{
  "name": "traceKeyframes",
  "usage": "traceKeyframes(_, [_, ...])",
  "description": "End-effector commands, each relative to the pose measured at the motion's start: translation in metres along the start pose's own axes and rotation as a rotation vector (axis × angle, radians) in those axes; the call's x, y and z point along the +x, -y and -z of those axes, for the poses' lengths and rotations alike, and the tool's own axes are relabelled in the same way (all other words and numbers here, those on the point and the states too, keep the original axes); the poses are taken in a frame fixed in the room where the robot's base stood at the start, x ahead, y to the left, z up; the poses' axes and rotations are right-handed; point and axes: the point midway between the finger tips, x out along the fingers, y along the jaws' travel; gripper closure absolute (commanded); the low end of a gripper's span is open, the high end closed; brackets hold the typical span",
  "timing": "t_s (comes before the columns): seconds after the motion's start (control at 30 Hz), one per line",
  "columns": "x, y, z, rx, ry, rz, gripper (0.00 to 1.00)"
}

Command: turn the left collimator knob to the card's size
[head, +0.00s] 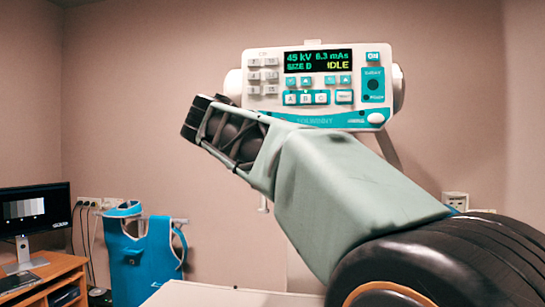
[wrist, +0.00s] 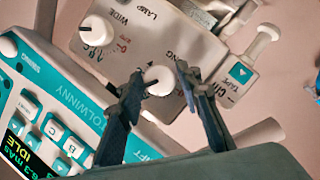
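The collimator panel (wrist: 125,62) is a light box face that shows tilted in the wrist view. It carries two white round knobs with printed scales. One knob (wrist: 97,30) is at the upper left by the word WIDE, with nothing touching it. The other knob (wrist: 157,80) is lower, between the two dark fingers of my gripper (wrist: 160,72). The fingers are apart, with a small gap on the knob's right side; the left finger overlaps its left edge in the picture, and contact is unclear. I cannot make out a size card.
The control console (head: 318,90) reads 45 kV, 6.3 mAs, SIZE D, IDLE; it also fills the wrist view's lower left (wrist: 50,120). A tape tag (wrist: 237,76) hangs right of the panel. A monitor desk (head: 45,277) and blue apron (head: 143,260) stand at left.

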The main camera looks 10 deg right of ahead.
Motion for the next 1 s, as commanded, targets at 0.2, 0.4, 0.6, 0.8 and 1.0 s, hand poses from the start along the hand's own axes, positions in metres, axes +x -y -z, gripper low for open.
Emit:
traceKeyframes(0.2, [0.000,0.000,0.000,0.001,0.001,0.000,0.56])
traceKeyframes(0.4, [-0.004,0.000,0.000,0.001,0.000,0.001,0.56])
traceKeyframes(0.6, [-0.034,0.000,0.001,0.000,-0.003,0.002,0.56])
traceKeyframes(0.8, [-0.078,0.000,0.001,0.002,-0.003,0.002,0.56])
traceKeyframes(1.0, [-0.109,0.001,0.000,0.001,-0.001,0.002,0.56])
